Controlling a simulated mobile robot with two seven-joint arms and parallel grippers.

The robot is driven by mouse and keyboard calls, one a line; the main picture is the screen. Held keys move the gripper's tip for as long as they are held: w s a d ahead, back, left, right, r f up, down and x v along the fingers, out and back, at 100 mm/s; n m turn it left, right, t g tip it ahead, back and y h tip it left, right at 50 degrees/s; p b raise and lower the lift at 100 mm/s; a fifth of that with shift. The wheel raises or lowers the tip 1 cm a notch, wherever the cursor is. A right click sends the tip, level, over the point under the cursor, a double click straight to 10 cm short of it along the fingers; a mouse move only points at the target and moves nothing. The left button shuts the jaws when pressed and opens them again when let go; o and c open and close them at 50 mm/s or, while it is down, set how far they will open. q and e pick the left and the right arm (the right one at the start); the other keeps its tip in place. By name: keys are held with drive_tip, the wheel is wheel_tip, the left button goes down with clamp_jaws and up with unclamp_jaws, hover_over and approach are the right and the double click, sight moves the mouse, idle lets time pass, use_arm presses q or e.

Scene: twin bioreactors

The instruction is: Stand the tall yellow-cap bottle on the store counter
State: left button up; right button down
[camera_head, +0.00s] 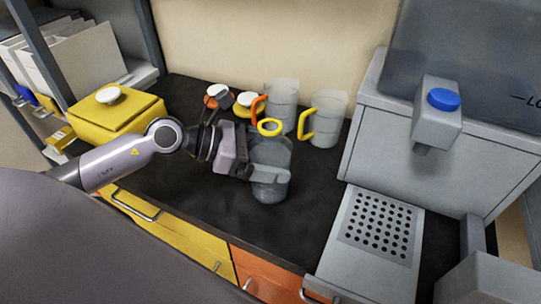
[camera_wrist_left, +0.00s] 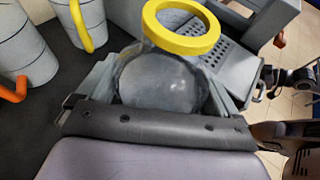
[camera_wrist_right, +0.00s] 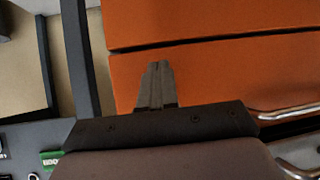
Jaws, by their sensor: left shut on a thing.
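The tall clear bottle (camera_head: 271,152) with a yellow ring-shaped cap (camera_head: 269,127) is upright over the dark counter (camera_head: 210,215). My left gripper (camera_head: 262,173) is shut around its body from the left. In the left wrist view the bottle (camera_wrist_left: 160,82) sits between the fingers, under its yellow ring (camera_wrist_left: 181,27). I cannot tell if its base touches the counter. My right gripper (camera_wrist_right: 156,85) is shut and empty in the right wrist view, in front of orange drawers.
Two clear jugs, one with an orange handle (camera_head: 284,105) and one with a yellow handle (camera_head: 324,118), stand behind the bottle. Orange- and yellow-capped items are beside them. A yellow box (camera_head: 112,115) is left, a perforated grey tray (camera_head: 336,233) right. The counter's front stretch is clear.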

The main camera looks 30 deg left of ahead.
use_arm(q)
drive_tip(key=shift+f, duration=0.15)
drive_tip(key=shift+f, duration=0.1)
drive_tip(key=o, duration=1.6)
drive_tip(key=shift+f, duration=0.2)
